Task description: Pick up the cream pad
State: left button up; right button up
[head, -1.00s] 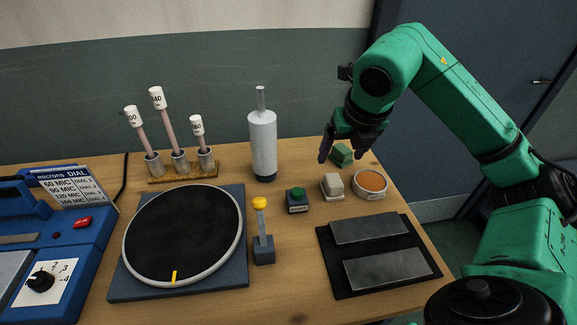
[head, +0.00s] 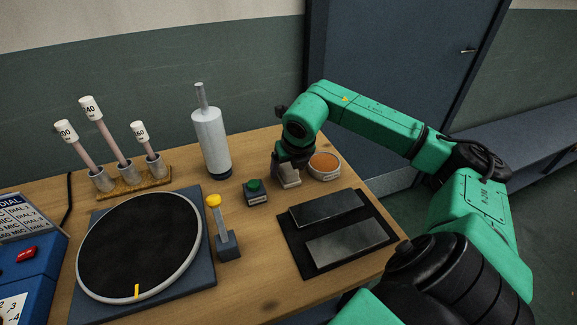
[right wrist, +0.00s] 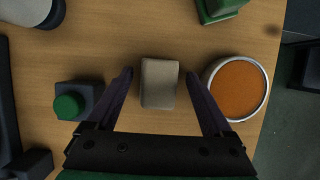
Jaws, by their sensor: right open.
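The cream pad (right wrist: 159,84) is a small pale block on the wooden table, between the green push button and the round orange dish. In the right wrist view it lies between the two open fingers of my right gripper (right wrist: 159,98), with a gap on each side. In the head view the cream pad (head: 289,177) is partly hidden behind my right gripper (head: 285,167), which is low over it. My left gripper does not show.
A green push button (right wrist: 69,106) stands left of the pad and a round orange dish (right wrist: 238,90) close on its right. A green block (right wrist: 220,8) lies beyond. Two grey plates on a black mat (head: 294,243) lie nearer me; a white cylinder (head: 211,142) stands behind.

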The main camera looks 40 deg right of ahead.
aim_at(289, 166)
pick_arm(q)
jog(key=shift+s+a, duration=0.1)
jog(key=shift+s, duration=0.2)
pick_arm(e)
jog(key=c, duration=1.3)
jog(key=shift+r, duration=0.1)
jog(key=shift+r, duration=0.3)
pick_arm(q)
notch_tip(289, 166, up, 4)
jog(key=p, duration=0.3)
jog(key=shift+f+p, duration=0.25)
jog(key=shift+p, duration=0.05)
pick_arm(e)
notch_tip(289, 166, up, 19)
jog(key=shift+r, duration=0.15)
jog(key=o, duration=0.4)
jog(key=shift+c, duration=0.9)
